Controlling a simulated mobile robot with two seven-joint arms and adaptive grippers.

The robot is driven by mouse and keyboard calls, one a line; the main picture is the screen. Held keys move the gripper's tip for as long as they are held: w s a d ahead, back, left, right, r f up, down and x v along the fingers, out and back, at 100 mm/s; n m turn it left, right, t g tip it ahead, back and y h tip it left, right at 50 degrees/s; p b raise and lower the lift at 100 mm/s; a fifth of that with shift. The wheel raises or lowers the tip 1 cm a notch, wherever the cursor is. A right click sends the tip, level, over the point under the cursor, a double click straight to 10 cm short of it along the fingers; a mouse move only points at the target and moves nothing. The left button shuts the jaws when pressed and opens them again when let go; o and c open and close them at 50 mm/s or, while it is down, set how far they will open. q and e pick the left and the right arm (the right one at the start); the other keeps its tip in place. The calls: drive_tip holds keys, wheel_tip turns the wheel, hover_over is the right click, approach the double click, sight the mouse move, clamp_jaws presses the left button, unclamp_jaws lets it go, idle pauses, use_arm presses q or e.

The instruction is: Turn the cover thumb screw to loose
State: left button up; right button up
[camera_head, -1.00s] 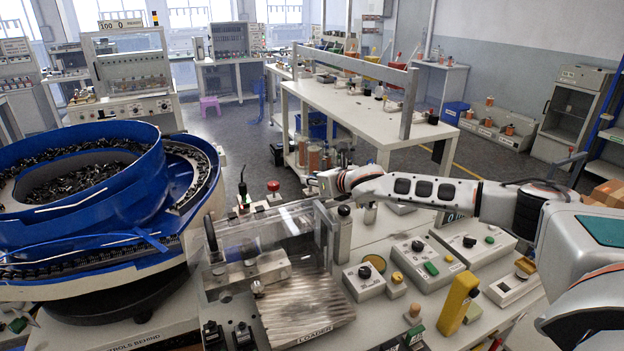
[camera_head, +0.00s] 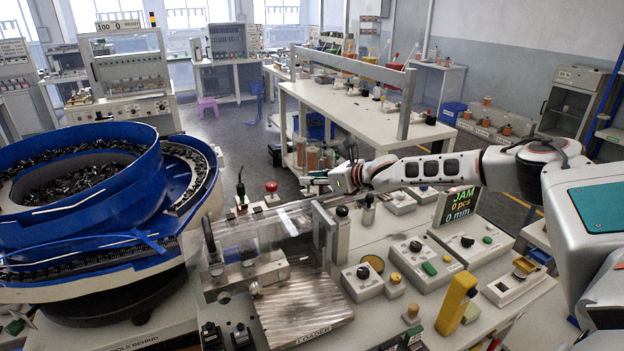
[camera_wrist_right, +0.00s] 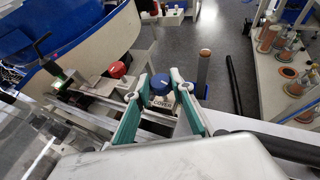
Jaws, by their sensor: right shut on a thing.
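The cover thumb screw is a blue round knob (camera_wrist_right: 160,85) above a block lettered "COVER" in the right wrist view. My right gripper (camera_wrist_right: 161,91) has its two green-padded fingers on either side of the knob and is shut on it. In the head view my right gripper (camera_head: 320,179) reaches left over the back of the bench, behind the clear cover (camera_head: 265,230). The knob cannot be made out there, so its turn position cannot be told. My left gripper is not in view.
A red button (camera_wrist_right: 117,69) stands left of the knob. The blue bowl feeder (camera_head: 90,200) fills the left side. Control boxes (camera_head: 417,258) and a yellow upright piece (camera_head: 456,305) stand on the bench.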

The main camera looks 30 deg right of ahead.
idle(0.4)
drive_tip(key=o, duration=1.1)
drive_tip(key=shift+o, duration=0.2)
drive_tip(key=v, duration=1.2)
drive_tip(key=shift+d, duration=0.15)
